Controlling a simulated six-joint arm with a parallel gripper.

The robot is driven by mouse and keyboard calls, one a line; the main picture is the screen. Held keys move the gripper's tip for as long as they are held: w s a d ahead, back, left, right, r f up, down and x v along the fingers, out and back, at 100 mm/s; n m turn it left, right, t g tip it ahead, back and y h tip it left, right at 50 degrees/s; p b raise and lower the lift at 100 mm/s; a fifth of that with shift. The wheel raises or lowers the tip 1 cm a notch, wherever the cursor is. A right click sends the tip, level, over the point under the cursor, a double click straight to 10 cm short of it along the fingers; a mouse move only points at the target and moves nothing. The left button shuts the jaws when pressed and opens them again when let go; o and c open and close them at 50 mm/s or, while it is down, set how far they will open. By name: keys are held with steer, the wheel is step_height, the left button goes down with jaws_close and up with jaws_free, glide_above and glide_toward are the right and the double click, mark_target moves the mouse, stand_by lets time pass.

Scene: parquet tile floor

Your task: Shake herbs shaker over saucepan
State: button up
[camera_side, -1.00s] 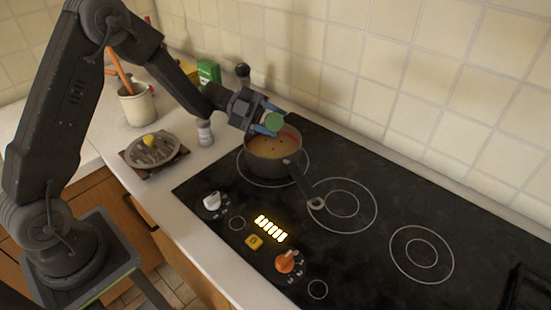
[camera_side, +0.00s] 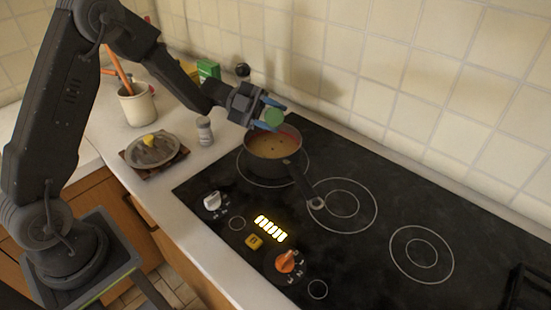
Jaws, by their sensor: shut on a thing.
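The saucepan (camera_side: 273,150) sits on the rear left ring of the black hob, with its handle pointing to the lower right. It holds a yellowish-brown content with small dark specks. My gripper (camera_side: 268,113) is over the saucepan's rear left rim.
A grey-topped shaker (camera_side: 204,130) stands on the counter left of the hob. A utensil crock (camera_side: 138,105), a green box (camera_side: 208,70) and a dark-topped mill (camera_side: 243,74) stand farther back. The hob's right side is mostly clear.

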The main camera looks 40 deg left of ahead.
step_height(320, 180, down, 3)
steer(key=shift+r, duration=0.15)
steer(key=shift+r, duration=1.65)
step_height(320, 180, down, 4)
steer(key=shift+r, duration=0.2)
steer(key=shift+r, duration=0.1)
